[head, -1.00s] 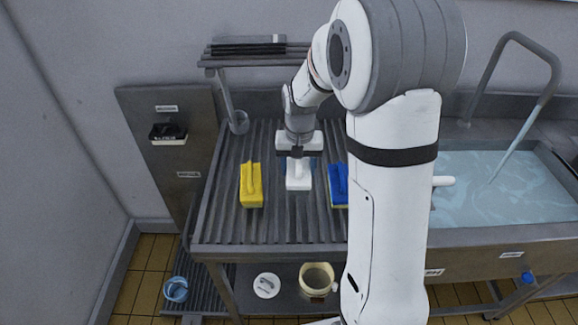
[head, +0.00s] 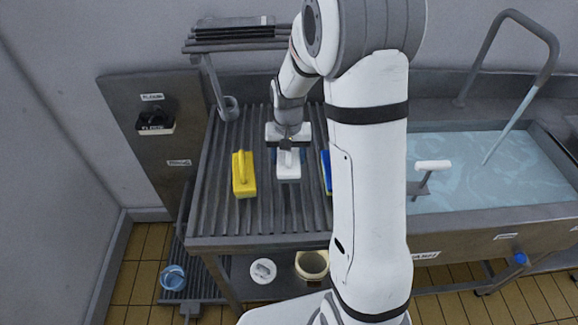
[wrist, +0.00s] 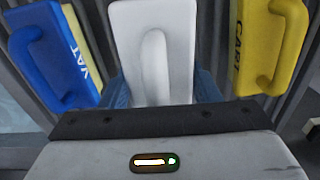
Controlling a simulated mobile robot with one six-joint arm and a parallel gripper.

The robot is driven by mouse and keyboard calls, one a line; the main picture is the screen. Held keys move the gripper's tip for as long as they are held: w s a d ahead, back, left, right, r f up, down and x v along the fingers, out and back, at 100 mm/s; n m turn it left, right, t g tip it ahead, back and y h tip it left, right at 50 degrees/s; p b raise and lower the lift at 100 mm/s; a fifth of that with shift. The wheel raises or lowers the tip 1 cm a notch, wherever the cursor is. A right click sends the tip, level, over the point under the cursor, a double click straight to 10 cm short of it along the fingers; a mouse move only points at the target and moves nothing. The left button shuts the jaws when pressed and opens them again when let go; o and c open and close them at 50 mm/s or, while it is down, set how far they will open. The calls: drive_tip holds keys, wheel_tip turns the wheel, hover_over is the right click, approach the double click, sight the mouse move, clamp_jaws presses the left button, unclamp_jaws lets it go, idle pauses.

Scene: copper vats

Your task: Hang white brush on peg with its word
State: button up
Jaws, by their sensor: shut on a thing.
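The white brush (head: 289,172) is over the ribbed drainboard, between the yellow and blue brushes. My gripper (head: 288,148) is shut on it from above. In the wrist view the white brush (wrist: 153,45) shows its long handle; no word is readable on it. A grey board (head: 145,190) at the left carries labels. A dark brush (head: 155,122) hangs there under a label that seems to read FLOOR. A lower label (head: 179,162) is too small to read, and I cannot make out a peg below it.
The yellow brush (head: 243,174) is on the left, the blue brush (head: 326,172), lettered VAT in the wrist view, on the right, partly behind my arm. A rack (head: 235,45) stands at the back. A water-filled sink (head: 490,165) is at the right. A blue bucket (head: 173,278) stands low left.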

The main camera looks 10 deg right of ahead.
drive_tip(key=shift+f, duration=2.15)
drive_tip(key=shift+f, duration=0.2)
drive_tip(key=o, duration=0.8)
drive_tip(key=shift+c, duration=0.2)
drive_tip(key=o, duration=0.4)
drive_tip(key=shift+o, duration=0.2)
